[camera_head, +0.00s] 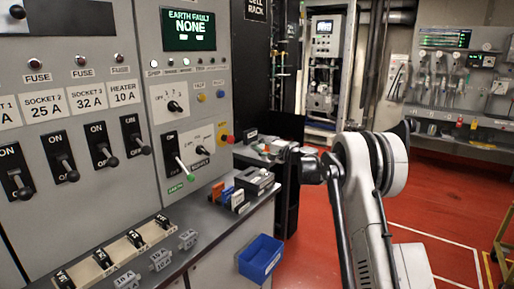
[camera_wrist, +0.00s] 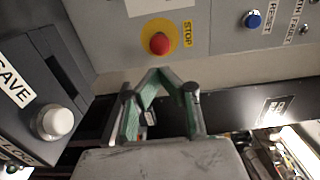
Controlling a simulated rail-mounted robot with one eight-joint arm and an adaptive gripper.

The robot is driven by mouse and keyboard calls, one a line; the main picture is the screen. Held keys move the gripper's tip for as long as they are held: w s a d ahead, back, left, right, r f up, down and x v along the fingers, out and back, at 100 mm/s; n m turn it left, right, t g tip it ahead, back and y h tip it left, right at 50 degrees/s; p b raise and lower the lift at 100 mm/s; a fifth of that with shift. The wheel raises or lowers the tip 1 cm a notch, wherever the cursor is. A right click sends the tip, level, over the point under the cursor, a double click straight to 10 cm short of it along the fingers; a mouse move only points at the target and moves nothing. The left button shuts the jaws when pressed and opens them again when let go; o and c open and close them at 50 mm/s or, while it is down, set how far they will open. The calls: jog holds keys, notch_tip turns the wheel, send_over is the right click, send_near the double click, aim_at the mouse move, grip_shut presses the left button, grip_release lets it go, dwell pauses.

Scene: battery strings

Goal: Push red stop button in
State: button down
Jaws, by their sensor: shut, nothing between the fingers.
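The red stop button (camera_wrist: 160,43) shows in the wrist view as a round red cap on a yellow collar, with a yellow STOP label (camera_wrist: 187,34) to its right. In the head view the red stop button (camera_head: 226,139) is on the right edge of the grey panel. My gripper (camera_wrist: 158,75) has its green-edged fingers brought together, empty, with the tips just below the button in the wrist view. They appear apart from the button; the exact gap is hard to tell. In the head view my gripper (camera_head: 290,152) is right of the button, partly hidden by the wrist.
A blue reset button (camera_wrist: 253,20) is right of the stop button. A dark box with a white knob (camera_wrist: 54,122) is at left in the wrist view. Switch blocks (camera_head: 254,181) stand on the ledge below the panel. A blue bin (camera_head: 261,257) hangs lower. Red floor is open at right.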

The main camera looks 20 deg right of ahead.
jog(key=x, duration=1)
jog(key=shift+w+a, duration=0.15)
jog(key=shift+a, duration=0.05)
jog(key=shift+x, duration=0.95)
jog(key=shift+d, duration=0.1)
jog(key=shift+s+d+b, duration=0.35)
jog(key=shift+s+b, duration=0.05)
jog(key=shift+s, duration=0.05)
send_near(233, 140)
jog(key=v, duration=0.4)
jog(key=shift+s+d, duration=0.2)
jog(key=shift+s, duration=0.1)
